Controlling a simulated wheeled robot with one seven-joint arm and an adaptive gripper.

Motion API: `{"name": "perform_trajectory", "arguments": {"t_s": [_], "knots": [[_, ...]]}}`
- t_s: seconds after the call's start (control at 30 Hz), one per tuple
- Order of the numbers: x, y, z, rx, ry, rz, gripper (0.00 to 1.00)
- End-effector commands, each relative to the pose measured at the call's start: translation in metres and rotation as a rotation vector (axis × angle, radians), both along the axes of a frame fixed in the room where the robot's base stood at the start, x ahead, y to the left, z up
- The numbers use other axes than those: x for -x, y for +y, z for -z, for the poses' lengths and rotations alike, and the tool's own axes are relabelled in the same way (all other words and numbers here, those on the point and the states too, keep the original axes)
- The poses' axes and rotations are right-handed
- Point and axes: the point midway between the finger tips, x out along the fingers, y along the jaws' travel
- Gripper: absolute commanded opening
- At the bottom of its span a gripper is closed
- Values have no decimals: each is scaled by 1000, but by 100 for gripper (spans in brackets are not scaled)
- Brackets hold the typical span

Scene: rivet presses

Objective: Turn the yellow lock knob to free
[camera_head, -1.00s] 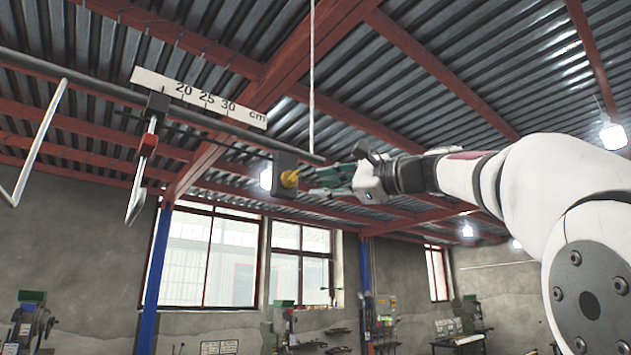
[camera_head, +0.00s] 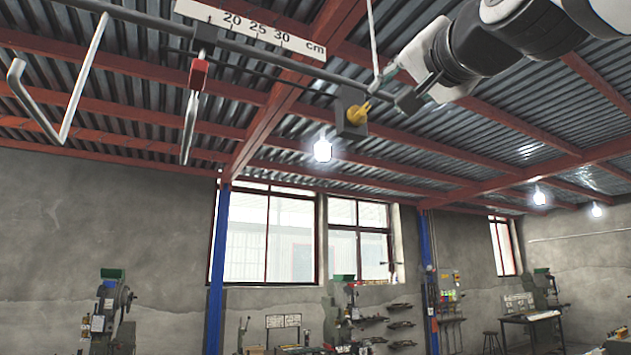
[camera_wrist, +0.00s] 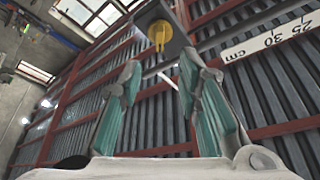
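The yellow lock knob (camera_head: 357,112) sits on a dark square block (camera_head: 347,122) hanging at the end of the grey bar. In the wrist view the knob (camera_wrist: 159,34) shows near the top, upright on the dark block face. My gripper (camera_wrist: 160,66) is open, with its two green-padded fingers apart and nothing between them. The knob appears beyond the fingertips, in line with the gap. In the head view my gripper (camera_head: 385,78) is just up and right of the knob, its fingers partly hidden by my wrist.
A bent pale rod (camera_head: 80,80) hangs further left. Machines stand far below.

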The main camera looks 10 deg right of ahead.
Motion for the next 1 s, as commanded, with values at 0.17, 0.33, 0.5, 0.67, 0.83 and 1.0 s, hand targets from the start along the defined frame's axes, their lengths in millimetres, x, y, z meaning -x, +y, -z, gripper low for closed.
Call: {"name": "perform_trajectory", "arguments": {"t_s": [0.17,0.33,0.5,0.67,0.83,1.0], "knots": [[-29,2,-10,-2,6,-2,31],[-57,5,-19,-3,5,-2,31],[-83,7,-27,-2,5,-2,31],[-102,8,-33,-3,3,-2,31],[-113,8,-36,-4,3,-1,31],[-116,8,-37,-3,2,-1,31]]}}
